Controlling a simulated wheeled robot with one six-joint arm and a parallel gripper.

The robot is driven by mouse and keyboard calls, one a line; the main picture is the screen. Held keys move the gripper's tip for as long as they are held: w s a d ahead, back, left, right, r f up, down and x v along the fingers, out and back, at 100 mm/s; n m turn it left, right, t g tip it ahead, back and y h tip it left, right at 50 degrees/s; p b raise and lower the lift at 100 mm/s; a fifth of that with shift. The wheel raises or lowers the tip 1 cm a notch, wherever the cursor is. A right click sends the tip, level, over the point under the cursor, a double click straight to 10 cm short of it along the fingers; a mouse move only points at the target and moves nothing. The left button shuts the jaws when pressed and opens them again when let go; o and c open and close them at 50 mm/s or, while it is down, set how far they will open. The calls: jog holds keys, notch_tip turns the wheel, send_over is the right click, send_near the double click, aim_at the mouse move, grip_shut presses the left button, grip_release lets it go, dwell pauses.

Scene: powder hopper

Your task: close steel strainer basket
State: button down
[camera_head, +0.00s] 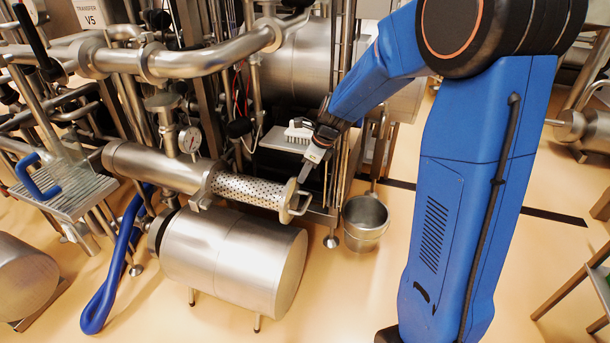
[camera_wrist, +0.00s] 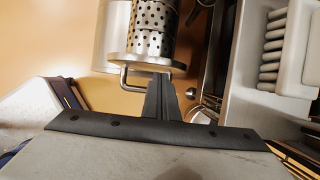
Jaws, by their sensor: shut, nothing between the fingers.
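The steel strainer basket (camera_head: 248,190) is a perforated cylinder sticking out to the right from the strainer housing (camera_head: 160,168). Its round end plate (camera_head: 287,201) has a bent handle (camera_head: 303,208) on the right side. My gripper (camera_head: 308,172) is at the upper right of the end plate, shut and empty. In the wrist view the basket (camera_wrist: 153,22) is at the top, with the end plate (camera_wrist: 150,62) and handle (camera_wrist: 126,80) below it. The shut fingers (camera_wrist: 162,98) are close to the plate and handle; whether they touch cannot be told.
A steel bucket (camera_head: 365,222) stands on the floor to the right of the basket. A large steel cylinder (camera_head: 235,258) lies below it. A white brush (camera_head: 298,130) rests on a shelf (camera_head: 275,143) behind my gripper. A pressure gauge (camera_head: 190,140) and pipes stand at the left.

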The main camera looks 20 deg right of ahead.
jog(key=w+a, duration=0.5)
jog(key=a, duration=0.2)
jog(key=w+a, duration=0.6)
jog(key=a, duration=0.2)
jog(key=w+a, duration=0.5)
jog(key=a, duration=0.3)
jog(key=shift+w, duration=0.3)
jog(key=shift+w+a+r, duration=0.1)
jog(key=shift+w, duration=0.05)
